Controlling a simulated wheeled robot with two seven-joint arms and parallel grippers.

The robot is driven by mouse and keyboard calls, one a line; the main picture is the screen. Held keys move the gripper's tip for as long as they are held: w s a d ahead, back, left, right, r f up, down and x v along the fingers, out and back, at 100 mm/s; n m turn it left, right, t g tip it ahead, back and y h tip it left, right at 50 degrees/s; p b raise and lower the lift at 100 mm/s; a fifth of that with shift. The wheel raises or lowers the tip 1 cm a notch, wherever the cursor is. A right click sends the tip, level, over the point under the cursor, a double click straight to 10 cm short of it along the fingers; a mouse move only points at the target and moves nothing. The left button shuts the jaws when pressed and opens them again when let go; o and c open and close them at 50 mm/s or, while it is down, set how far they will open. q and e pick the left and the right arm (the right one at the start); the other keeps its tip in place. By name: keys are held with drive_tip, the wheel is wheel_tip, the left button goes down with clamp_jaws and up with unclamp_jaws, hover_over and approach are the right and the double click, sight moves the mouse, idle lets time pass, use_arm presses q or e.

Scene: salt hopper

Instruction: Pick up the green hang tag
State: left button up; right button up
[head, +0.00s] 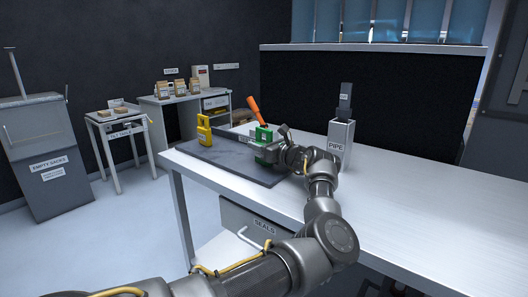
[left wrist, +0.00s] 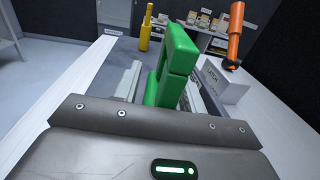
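The green hang tag (head: 264,136) stands upright on the dark mat on the bench in the head view, partly hidden by my left gripper (head: 272,152). In the left wrist view the green tag (left wrist: 174,58) rises large and slightly tilted between the two fingers of my left gripper (left wrist: 160,98). The fingers lie on either side of its lower part. Whether both press on it is not clear. My right gripper is not in view.
An orange-handled tool (head: 254,109) rises behind the green tag. A box labelled PIPE (head: 341,138) stands close to the right of my gripper. The bench's right side is clear.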

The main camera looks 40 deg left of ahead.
use_arm(q)
clamp_jaws()
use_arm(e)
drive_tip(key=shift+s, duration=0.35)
use_arm(q)
drive_tip(key=shift+r, duration=0.1)
drive_tip(key=shift+r, duration=0.25)
wheel_tip(320, 180, up, 2)
drive_tip(key=shift+r, duration=0.1)
drive_tip(key=s+d+r+b, duration=0.2)
drive_tip(key=s+d+r, duration=0.7)
drive_tip(key=d+r, duration=0.1)
drive_tip(key=shift+d, duration=0.4)
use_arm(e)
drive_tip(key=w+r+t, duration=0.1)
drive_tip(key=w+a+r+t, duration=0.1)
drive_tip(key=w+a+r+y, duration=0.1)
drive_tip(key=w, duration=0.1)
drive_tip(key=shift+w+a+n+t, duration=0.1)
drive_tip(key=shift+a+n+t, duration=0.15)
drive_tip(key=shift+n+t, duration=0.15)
